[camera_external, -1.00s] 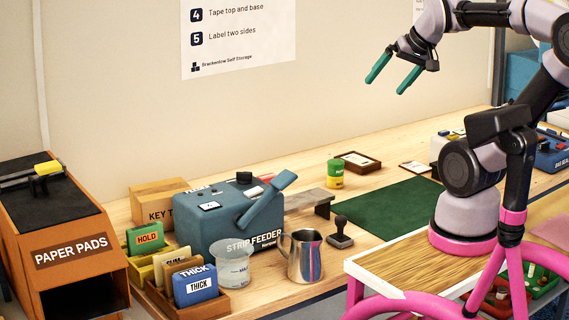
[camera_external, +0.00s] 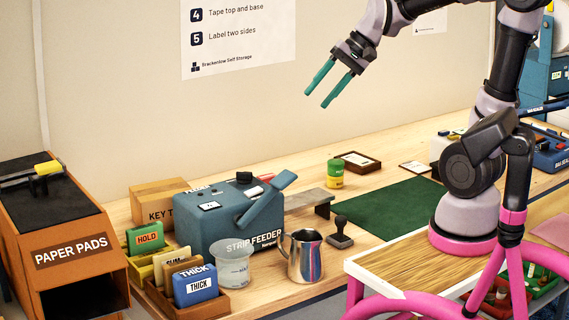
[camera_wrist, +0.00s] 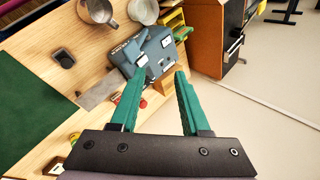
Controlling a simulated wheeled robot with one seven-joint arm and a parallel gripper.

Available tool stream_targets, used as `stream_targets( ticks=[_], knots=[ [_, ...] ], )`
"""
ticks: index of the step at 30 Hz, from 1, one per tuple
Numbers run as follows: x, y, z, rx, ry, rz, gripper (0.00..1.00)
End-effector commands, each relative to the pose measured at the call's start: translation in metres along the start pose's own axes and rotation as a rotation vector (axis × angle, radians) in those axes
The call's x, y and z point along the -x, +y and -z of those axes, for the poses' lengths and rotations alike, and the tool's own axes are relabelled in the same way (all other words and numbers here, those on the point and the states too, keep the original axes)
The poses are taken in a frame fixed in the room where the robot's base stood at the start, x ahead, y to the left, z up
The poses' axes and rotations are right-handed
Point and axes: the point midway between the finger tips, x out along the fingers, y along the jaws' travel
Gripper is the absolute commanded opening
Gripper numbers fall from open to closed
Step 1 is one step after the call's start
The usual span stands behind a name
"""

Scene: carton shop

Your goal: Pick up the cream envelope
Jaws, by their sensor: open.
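My gripper (camera_external: 316,100) is open and empty, high above the bench, up and to the right of the sorter. In the wrist view, its teal fingers (camera_wrist: 159,75) are spread, with the feeder beyond them; I cannot make out the cream piece there.
A blue strip feeder (camera_external: 225,222) stands behind the sorter. A clear cup (camera_external: 234,268), a metal jug (camera_external: 304,262) and a stamp (camera_external: 340,236) stand to its right. An orange PAPER PADS unit (camera_external: 70,230) is at the left. The green mat (camera_external: 385,210) is clear.

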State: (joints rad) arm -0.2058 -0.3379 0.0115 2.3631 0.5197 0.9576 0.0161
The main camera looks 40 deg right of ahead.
Motion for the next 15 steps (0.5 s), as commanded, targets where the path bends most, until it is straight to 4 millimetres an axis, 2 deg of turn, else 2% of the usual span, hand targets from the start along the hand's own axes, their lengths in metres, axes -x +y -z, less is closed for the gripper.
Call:
stream_targets(
  ticks=[1, 5, 9, 11, 15],
  knots=[
    [-0.024, -0.016, -0.005, -0.056, -0.075, 0.017, 0.46],
    [-0.08, -0.056, -0.019, -0.221, -0.236, 0.067, 0.46],
    [-0.144, -0.093, -0.037, -0.415, -0.386, 0.097, 0.46],
    [-0.174, -0.105, -0.046, -0.502, -0.441, 0.102, 0.46],
    [-0.248, -0.124, -0.068, -0.714, -0.545, 0.101, 0.46]
  ],
)
